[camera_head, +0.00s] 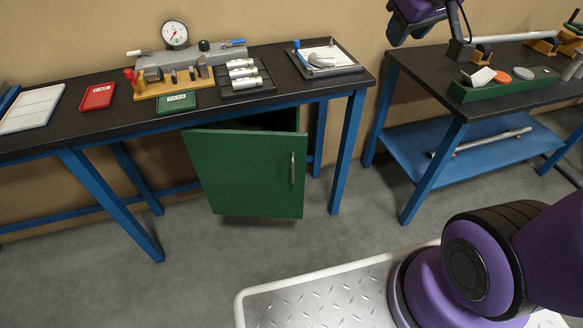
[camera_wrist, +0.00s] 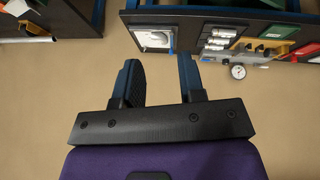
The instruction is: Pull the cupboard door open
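The green cupboard door (camera_head: 245,172) is under the left workbench in the head view. It stands ajar, swung out on its right side, with a dark gap showing above and behind its top edge. Its upright metal handle (camera_head: 292,168) is near the right edge. My gripper (camera_wrist: 158,68) is open, with nothing between its two dark fingers in the wrist view. It is high up, near the wall and above bench height, well away from the door and handle. The cupboard's inside is mostly hidden.
A second bench (camera_head: 425,65) with a blue lower shelf (camera_head: 405,150) stands at right. Grey floor (camera_head: 260,250) is clear before the door.

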